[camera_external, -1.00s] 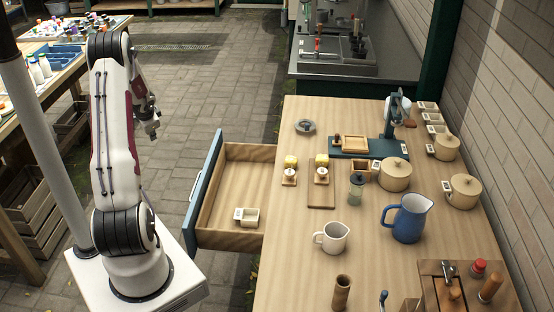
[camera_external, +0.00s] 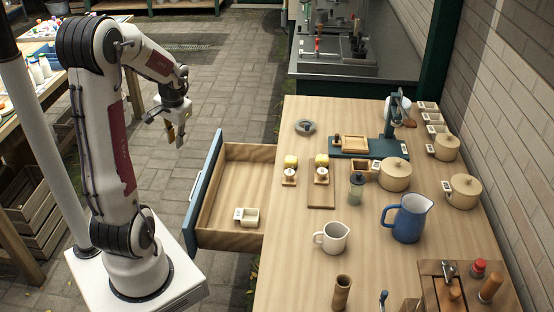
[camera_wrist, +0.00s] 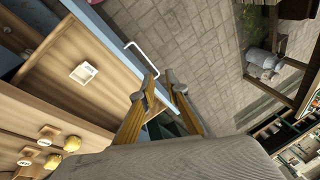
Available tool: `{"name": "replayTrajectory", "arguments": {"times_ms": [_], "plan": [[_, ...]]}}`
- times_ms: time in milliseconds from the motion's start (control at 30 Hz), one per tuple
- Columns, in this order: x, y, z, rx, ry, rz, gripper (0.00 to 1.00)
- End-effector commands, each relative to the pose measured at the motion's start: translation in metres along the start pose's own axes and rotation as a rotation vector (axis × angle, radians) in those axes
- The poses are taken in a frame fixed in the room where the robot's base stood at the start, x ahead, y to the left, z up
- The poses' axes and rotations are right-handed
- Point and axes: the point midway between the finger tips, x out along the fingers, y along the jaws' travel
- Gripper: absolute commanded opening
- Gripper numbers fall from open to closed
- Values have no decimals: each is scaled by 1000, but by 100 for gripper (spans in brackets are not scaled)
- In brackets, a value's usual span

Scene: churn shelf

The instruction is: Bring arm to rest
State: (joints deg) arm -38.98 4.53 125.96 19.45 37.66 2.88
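My arm stands at the left of the external view, and my gripper (camera_external: 168,132) hangs in the air over the paved floor, left of the open drawer. In the wrist view my gripper (camera_wrist: 161,76) shows two fingers with a gap between their tips and nothing held. The open drawer (camera_external: 252,152) sticks out from the workbench (camera_external: 285,245). It holds a small cream box (camera_external: 247,216). In the wrist view the drawer (camera_wrist: 85,52) and its handle (camera_wrist: 139,57) lie beyond the left finger.
A white mug (camera_external: 332,238), a blue jug (camera_external: 408,219), lidded pots (camera_external: 395,175) and two small stands with yellow tops (camera_external: 321,170) are on the bench. A side table (camera_external: 62,52) with bottles stands behind my arm. Paved floor (camera_external: 228,95) is clear between.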

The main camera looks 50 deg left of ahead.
Motion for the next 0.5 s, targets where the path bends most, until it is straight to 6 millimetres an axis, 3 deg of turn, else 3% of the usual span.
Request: {"name": "replayTrajectory", "arguments": {"times_ms": [500], "plan": [[-80, 102, 66, -17, 4, 147, 14]]}}
